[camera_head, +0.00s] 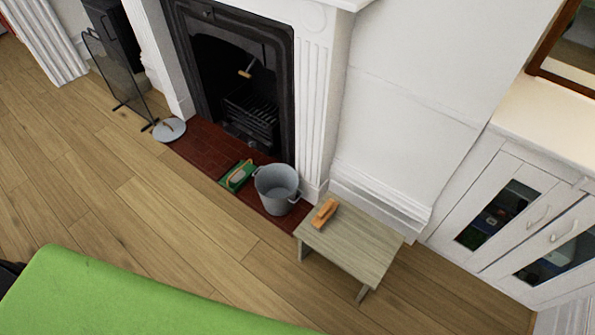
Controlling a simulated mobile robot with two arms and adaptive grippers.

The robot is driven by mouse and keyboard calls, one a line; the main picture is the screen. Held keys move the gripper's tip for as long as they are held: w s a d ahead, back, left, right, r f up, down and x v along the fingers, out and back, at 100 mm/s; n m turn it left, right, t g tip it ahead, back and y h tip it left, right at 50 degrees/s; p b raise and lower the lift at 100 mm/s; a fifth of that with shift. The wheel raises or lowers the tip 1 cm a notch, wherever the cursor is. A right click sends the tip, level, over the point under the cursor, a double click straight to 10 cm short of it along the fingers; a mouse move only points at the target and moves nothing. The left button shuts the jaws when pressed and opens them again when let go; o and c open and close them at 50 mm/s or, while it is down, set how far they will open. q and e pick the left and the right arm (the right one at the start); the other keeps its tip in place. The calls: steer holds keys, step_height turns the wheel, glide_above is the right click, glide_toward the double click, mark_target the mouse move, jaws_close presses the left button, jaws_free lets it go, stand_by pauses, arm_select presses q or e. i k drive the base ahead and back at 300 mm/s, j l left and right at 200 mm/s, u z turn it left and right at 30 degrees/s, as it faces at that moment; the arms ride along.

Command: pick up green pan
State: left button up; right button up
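The green pan (238,176) lies on the red tiled hearth in the head view, just left of a grey metal bucket. It looks like a small dustpan, with a pale item lying on or against it that is too small to make out. The bucket stands close to its right side. Neither of my grippers shows in this view, so nothing is seen near the pan.
The grey bucket (277,188) stands on the hearth before the black fireplace (240,75). A wooden stool (355,243) holds a wooden brush (324,213). A round grey lid (169,130) and fire screen (117,85) are left. Green furniture (120,300) fills the foreground; wooden floor between is clear.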

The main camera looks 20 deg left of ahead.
mark_target(240, 172)
steer(key=i+j+z, duration=0.2)
steer(key=j+z, duration=0.25)
steer(key=i+j+z, duration=0.1)
steer(key=j+z, duration=0.85)
steer(key=i+j, duration=0.05)
